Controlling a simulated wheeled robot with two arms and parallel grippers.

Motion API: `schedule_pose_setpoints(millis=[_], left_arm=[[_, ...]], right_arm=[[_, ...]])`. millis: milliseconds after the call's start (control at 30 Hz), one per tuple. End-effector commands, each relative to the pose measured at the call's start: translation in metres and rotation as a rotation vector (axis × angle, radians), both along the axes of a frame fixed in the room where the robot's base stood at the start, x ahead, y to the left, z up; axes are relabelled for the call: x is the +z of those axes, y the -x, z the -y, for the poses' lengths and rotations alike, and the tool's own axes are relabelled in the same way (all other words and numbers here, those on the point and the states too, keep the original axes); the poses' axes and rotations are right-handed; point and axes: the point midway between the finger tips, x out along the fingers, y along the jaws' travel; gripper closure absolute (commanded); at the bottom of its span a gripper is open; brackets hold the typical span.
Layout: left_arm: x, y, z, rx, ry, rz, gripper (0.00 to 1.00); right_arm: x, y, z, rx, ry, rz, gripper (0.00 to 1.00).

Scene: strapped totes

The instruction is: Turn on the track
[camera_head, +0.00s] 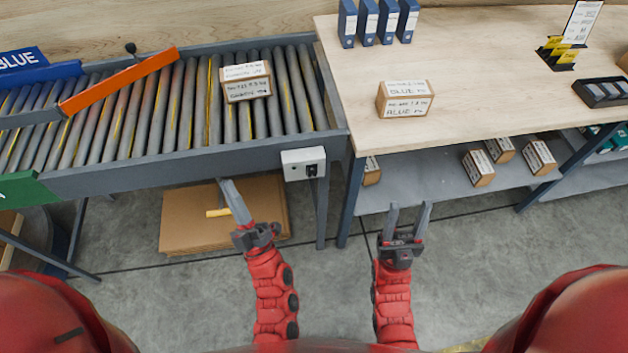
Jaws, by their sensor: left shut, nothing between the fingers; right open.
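The track is a grey roller conveyor (150,112) running along the left of the camera_head view. A white control box (303,164) with a dark switch (311,170) is fixed to its front rail near the right end. The switch's position is too small to tell. A labelled cardboard box (246,82) sits on the rollers. My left gripper (222,181) is shut and empty, just below the front rail and left of the control box. My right gripper (410,206) is open and empty, right of the control box, in front of the table's lower shelf.
An orange bar (118,80) crosses the rollers. A wooden table (460,60) at right holds a labelled box (405,99) and several blue binders (378,22). Small boxes lie on its lower shelf (420,187). Flat cardboard (180,222) lies under the conveyor.

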Motion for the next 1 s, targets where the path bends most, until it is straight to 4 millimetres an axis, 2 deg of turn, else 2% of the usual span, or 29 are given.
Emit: schedule_pose_setpoints(millis=[33, 100, 200, 333, 400, 533, 867, 1000], left_arm=[[-0.03, -0.015, 0.017, -0.087, 0.146, -0.104, 1.0], [-0.075, -0.028, 0.048, -0.205, 0.347, -0.24, 1.0], [-0.127, -0.031, 0.098, -0.348, 0.585, -0.397, 1.0], [-0.166, -0.022, 0.153, -0.471, 0.796, -0.528, 1.0], [-0.178, -0.016, 0.174, -0.513, 0.866, -0.574, 1.0], [-0.188, -0.01, 0.192, -0.548, 0.929, -0.61, 1.0], [-0.189, -0.01, 0.193, -0.551, 0.935, -0.614, 1.0], [-0.19, -0.018, 0.192, -0.551, 0.935, -0.612, 1.0]], right_arm=[[0.002, 0.0, 0.0, 0.0, 0.0, 0.0, 0.5], [0.003, 0.0, 0.0, 0.0, 0.0, 0.0, 0.5], [0.005, 0.0, 0.0, 0.0, 0.0, 0.0, 0.5], [0.005, 0.0, 0.0, 0.0, 0.0, 0.0, 0.5], [0.006, 0.0, 0.0, 0.0, 0.0, 0.0, 0.5], [0.006, 0.0, 0.0, 0.0, 0.0, 0.0, 0.5], [0.006, 0.0, 0.0, 0.0, 0.0, 0.0, 0.5], [0.006, 0.0, 0.0, 0.0, 0.0, 0.0, 0.5]])
